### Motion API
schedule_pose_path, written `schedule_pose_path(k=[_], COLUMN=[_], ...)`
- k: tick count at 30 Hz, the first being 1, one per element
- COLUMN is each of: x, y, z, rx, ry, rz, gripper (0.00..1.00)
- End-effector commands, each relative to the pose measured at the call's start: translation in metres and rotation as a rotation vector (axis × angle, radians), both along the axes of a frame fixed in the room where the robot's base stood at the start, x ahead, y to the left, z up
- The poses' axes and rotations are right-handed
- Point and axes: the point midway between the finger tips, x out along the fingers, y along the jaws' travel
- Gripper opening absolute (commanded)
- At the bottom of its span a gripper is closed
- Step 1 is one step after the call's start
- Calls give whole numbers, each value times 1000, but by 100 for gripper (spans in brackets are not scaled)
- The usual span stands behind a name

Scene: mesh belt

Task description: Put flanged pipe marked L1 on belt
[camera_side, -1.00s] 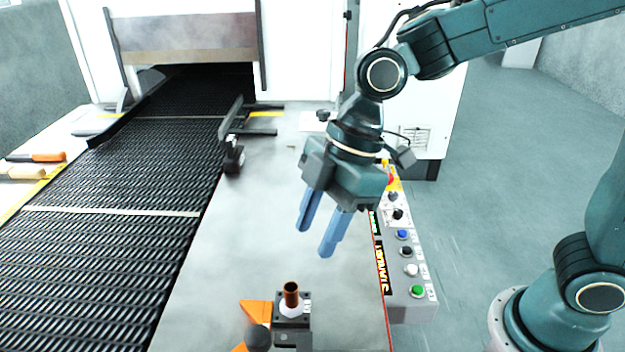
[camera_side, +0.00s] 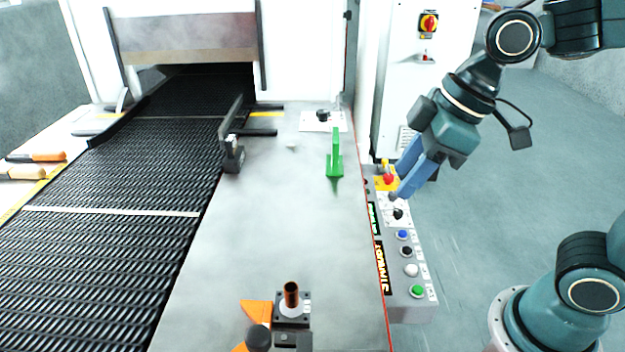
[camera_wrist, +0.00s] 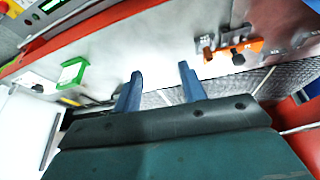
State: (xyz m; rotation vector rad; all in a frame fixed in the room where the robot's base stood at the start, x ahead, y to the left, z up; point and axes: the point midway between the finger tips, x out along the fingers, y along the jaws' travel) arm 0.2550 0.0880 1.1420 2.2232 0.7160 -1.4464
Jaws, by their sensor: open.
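A copper-coloured pipe (camera_side: 291,293) with a white flange stands upright in a dark block holder at the front of the steel table. A small tag beside it is too small to read. The black mesh belt (camera_side: 120,195) runs along the left of the table; part of it shows in the wrist view (camera_wrist: 290,82). My gripper (camera_side: 402,180) is open and empty, at the table's right side by the control panel, well away from the pipe. In the wrist view its two blue fingers (camera_wrist: 160,72) are apart with nothing between them.
A green bracket (camera_side: 335,158) stands at the table's back right. An orange clamp (camera_side: 256,311) with a black knob sits beside the holder. The control panel (camera_side: 403,270) lines the right edge. A dark stop (camera_side: 233,150) stands by the belt. The table's middle is clear.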

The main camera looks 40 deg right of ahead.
Motion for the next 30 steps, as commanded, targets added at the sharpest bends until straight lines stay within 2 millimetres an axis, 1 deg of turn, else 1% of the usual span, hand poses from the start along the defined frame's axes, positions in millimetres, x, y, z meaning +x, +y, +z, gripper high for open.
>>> schedule_pose_path(k=[1, 6, 9, 12, 18, 21, 22, 30], x=[-8, -36, -51, -64, -76, -77, -77, -77], y=[-12, -48, -65, -77, -88, -89, -89, -89], z=[3, 6, 6, 4, 2, 2, 2, 2], rx=[5, 27, 43, 58, 74, 76, 76, 75], ry=[-12, -36, -50, -61, -71, -72, -72, -72], rz=[-71, -319, -447, -548, -647, -657, -657, -653], gripper=[41, 41, 41, 41, 41, 41, 44, 44])
